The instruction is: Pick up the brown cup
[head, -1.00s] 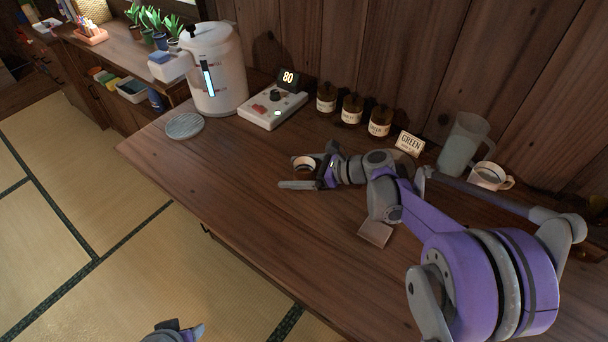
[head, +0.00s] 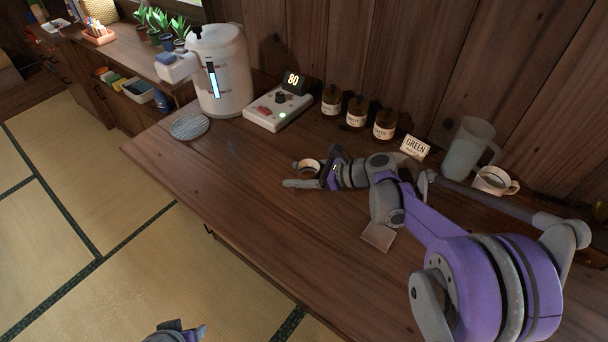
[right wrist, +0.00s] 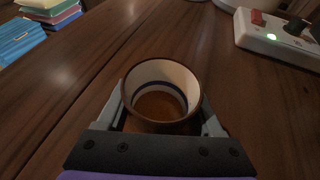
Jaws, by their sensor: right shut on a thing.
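The brown cup (head: 308,166) has a brown outside and a pale inside with a dark band; its bottom looks brown in the right wrist view (right wrist: 160,104). It is upright at the counter's middle. My right gripper (head: 311,169) is shut on it, one finger on each side, as the right wrist view also shows (right wrist: 165,118). I cannot tell whether the cup is clear of the wood. Part of my left gripper (head: 178,332) shows at the bottom edge, over the floor, away from the cup; its jaws are not clear.
A white water boiler (head: 222,80), a scale-like device (head: 275,112) and several dark jars (head: 357,112) stand along the back. A round grille (head: 190,127) lies at left. The front-left counter is clear.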

